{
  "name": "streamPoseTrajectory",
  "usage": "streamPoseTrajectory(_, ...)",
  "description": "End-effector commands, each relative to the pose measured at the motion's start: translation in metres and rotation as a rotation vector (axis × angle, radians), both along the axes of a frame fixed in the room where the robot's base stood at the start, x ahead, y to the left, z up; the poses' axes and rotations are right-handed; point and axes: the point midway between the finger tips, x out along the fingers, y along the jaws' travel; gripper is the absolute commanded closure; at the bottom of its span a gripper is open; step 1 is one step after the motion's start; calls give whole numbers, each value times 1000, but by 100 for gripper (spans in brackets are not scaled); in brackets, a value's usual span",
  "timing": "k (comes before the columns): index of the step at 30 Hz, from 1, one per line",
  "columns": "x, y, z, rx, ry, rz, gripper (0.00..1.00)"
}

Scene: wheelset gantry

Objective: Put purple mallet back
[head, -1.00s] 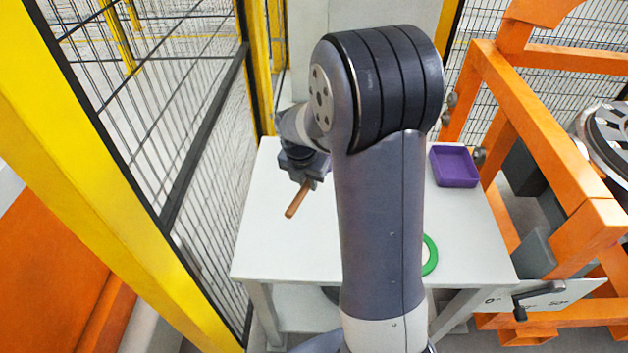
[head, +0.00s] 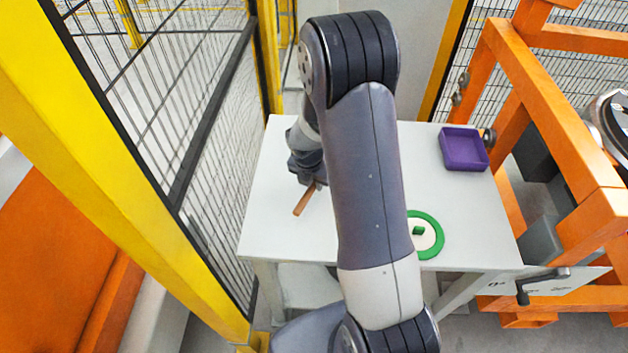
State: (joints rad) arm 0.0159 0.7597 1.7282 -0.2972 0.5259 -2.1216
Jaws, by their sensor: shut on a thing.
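My gripper (head: 312,184) is at the left part of the white table (head: 275,232), partly hidden by my own arm. It is shut on a tool whose brown wooden handle (head: 304,201) sticks out down and to the left. The tool's head is hidden, so I see no purple on it and cannot tell the mallet's colour. I cannot tell whether the handle touches the table. A purple open tray (head: 463,151) stands at the table's back right and looks empty.
A green ring with a pale middle (head: 430,250) and a small green block (head: 418,231) lies at the table's front right. A yellow-framed mesh fence (head: 215,120) runs close along the left. An orange frame (head: 570,150) stands to the right.

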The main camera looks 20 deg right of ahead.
Motion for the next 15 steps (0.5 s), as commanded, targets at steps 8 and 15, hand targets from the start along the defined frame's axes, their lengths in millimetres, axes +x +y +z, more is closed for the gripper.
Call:
streamPoseTrajectory(8, 1, 0, -1, 0, -3, 0, 100)
streamPoseTrajectory(15, 1, 0, -9, -1, -2, 0, 100)
